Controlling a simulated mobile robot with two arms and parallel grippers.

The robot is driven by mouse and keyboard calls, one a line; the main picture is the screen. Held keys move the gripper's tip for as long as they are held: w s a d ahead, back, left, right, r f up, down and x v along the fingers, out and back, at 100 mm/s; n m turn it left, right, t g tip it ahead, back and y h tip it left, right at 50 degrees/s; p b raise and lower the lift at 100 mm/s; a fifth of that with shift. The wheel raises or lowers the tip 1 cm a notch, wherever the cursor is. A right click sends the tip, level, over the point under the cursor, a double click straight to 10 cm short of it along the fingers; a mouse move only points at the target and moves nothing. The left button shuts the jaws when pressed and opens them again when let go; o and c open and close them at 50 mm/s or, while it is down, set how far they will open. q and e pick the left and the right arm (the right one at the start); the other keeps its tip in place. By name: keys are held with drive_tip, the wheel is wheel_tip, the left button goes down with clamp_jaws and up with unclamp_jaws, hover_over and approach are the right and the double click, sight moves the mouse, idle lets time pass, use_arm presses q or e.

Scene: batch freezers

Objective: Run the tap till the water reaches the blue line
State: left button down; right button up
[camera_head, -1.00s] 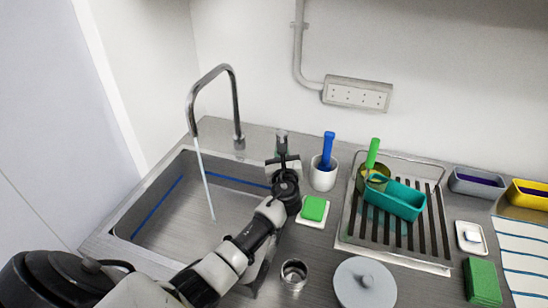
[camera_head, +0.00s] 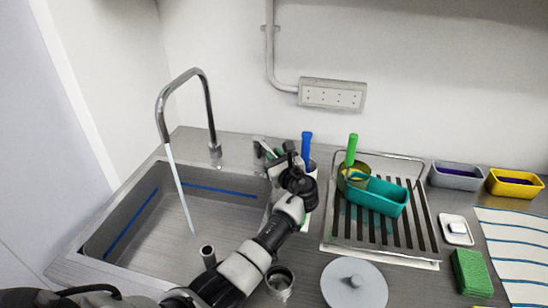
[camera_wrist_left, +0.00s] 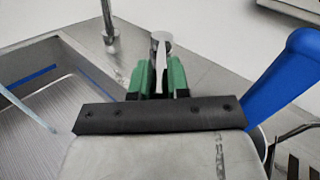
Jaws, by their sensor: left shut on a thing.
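The tap (camera_head: 208,100) arches over the sink (camera_head: 100,262), and a thin stream of water (camera_head: 180,195) falls from its spout into the basin. The blue line (camera_head: 220,190) runs along the sink's inner walls and is visible on the back and left sides. I cannot make out the water surface clearly; the basin below the line looks like bare grey metal. My left gripper (camera_head: 268,153) is at the counter right of the tap. In the left wrist view its green fingers (camera_wrist_left: 161,78) are shut on the upright metal tap lever (camera_wrist_left: 161,62). My right gripper is not in view.
A blue-handled brush (camera_head: 306,148) stands just right of my gripper. A drying rack (camera_head: 335,240) holds a teal tub (camera_head: 378,196). A metal cup (camera_head: 279,283) and round grey lid (camera_head: 354,285) are near the front. A short grey tube (camera_head: 207,256) shows by the sink's front.

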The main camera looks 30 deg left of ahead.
use_arm(q)
drive_tip(key=c, duration=1.1)
unclamp_jaws()
drive_tip(key=b+v, duration=0.1)
drive_tip(key=v, duration=1)
drive_tip(key=shift+b, duration=0.3)
